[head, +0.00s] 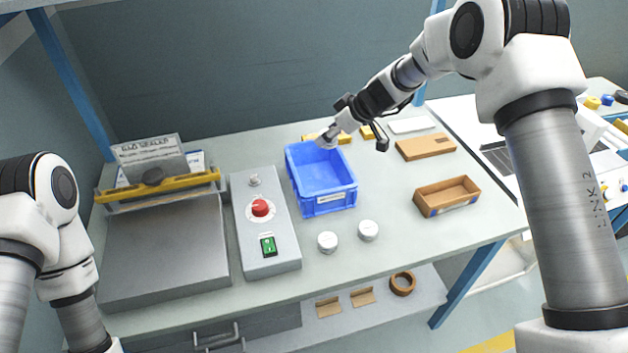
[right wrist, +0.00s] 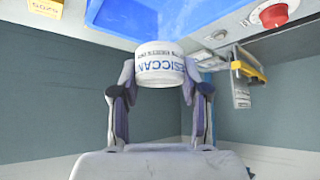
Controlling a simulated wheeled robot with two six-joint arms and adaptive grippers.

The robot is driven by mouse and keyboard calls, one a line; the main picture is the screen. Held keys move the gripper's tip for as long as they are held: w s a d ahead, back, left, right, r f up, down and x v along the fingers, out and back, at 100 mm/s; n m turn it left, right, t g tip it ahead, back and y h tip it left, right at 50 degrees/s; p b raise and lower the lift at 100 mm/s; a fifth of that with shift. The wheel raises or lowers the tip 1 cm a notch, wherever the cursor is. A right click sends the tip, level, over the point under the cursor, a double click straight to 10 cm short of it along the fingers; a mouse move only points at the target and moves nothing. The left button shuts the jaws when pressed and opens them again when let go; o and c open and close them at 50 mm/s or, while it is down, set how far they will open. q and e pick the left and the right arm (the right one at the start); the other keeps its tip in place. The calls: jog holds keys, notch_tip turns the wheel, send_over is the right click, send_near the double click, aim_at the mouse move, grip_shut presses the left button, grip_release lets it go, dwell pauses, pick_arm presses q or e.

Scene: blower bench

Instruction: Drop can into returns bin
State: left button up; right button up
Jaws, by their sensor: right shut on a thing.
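A white can with lettering on its side (right wrist: 159,68) is held between the two fingers of my right gripper (right wrist: 159,92) in the right wrist view. The bin also shows in the right wrist view (right wrist: 180,18), beyond the can. Two more white cans (head: 327,242) (head: 368,230) stand on the bench in front of the bin. My left gripper is out of view.
A grey control box (head: 265,225) with a red knob and green switch stands left of the bin. A sealer (head: 165,250) is further left. An open brown box (head: 447,196) and a flat brown carton (head: 425,147) lie to the right.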

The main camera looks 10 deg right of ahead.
jog(key=f, duration=0.2)
jog(key=w+f, duration=0.1)
jog(key=shift+w+a, duration=0.1)
jog(key=shift+a, duration=0.15)
jog(key=shift+s+d+r, duration=0.1)
jog(key=shift+s+r, duration=0.15)
jog(key=shift+s, duration=0.05)
jog(key=o, duration=1)
jog(key=shift+o, duration=1.1)
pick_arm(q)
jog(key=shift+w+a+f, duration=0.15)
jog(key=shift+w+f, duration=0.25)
pick_arm(e)
jog(key=shift+w+f, duration=0.1)
jog(key=shift+w, duration=0.05)
jog(key=v, duration=1.2)
jog(key=shift+w, duration=0.15)
